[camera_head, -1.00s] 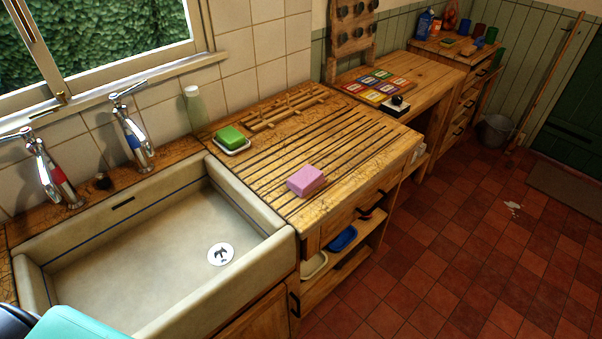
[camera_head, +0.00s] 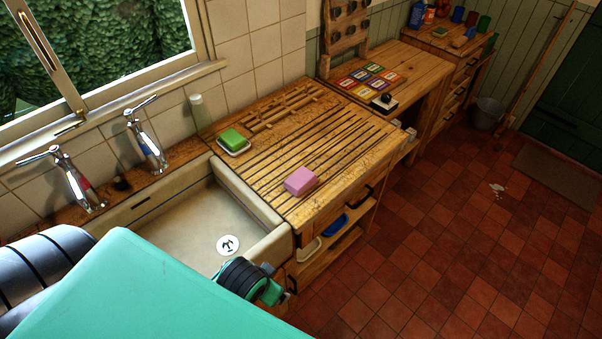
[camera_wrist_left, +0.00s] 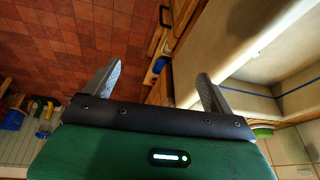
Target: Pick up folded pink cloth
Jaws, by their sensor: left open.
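The folded pink cloth (camera_head: 300,181) is a small thick block lying on the grooved wooden draining board (camera_head: 330,150), near its front edge, in the head view. My left arm reaches over the sink from the lower left, and its wrist is by the sink's front right corner, nearer to me than the cloth and apart from it. In the left wrist view my left gripper (camera_wrist_left: 157,88) is open, with two grey fingers wide apart and nothing between them. The cloth does not show in that view. My right gripper is not in view.
The white sink (camera_head: 185,240) is left of the board, with two taps behind it. A green block of soap (camera_head: 232,137) sits on a white dish at the board's back left. Colored cards (camera_head: 368,78) lie further right. The board around the cloth is clear.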

